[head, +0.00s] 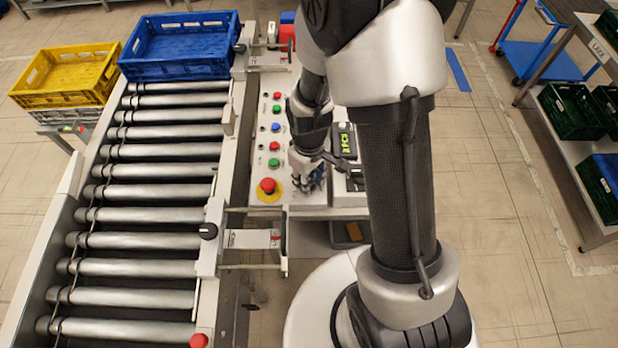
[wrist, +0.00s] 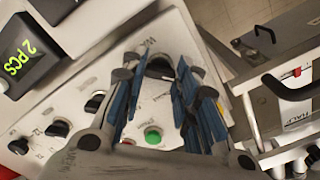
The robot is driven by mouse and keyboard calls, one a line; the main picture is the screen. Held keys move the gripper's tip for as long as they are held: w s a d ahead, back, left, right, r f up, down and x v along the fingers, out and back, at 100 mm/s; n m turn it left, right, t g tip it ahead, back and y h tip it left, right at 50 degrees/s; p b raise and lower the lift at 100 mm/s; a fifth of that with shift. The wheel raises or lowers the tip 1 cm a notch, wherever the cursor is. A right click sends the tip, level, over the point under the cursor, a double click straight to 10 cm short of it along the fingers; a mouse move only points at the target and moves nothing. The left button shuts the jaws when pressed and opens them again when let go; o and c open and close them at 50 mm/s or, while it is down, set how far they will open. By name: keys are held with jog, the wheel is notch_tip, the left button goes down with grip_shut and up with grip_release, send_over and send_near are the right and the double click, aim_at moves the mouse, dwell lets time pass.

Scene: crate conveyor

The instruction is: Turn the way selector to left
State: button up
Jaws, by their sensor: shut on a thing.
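My gripper (head: 308,175) is over the lower right part of the pale control panel (head: 260,152). In the wrist view, my gripper (wrist: 158,74) has its blue-padded fingers on both sides of a black knob, the way selector (wrist: 160,65), and is shut on it. The knob's label beside it is partly hidden, with only a "W" showing. The way the knob points cannot be read clearly. In the head view my gripper hides the knob.
Several push buttons and a red emergency stop (head: 268,186) are left of my gripper. A green button (wrist: 153,136) shows between the fingers. A "2 PCS" display (head: 346,143) stands to the right. The roller conveyor (head: 150,180) carries a blue crate (head: 180,45); a yellow crate (head: 65,72) is beside it.

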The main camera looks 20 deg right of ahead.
dwell(0.4)
jog(key=o, duration=1.1)
jog(key=shift+c, duration=0.2)
jog(key=shift+r, duration=0.15)
notch_tip(320, 180, up, 12)
jog(key=s+r+m+t+b, duration=0.4)
jog(key=s+r, duration=0.7)
jog(key=s, duration=0.4)
jog(key=shift+r+m+t, duration=0.15)
jog(key=shift+m+t, duration=0.15)
jog(key=shift+m, duration=0.3)
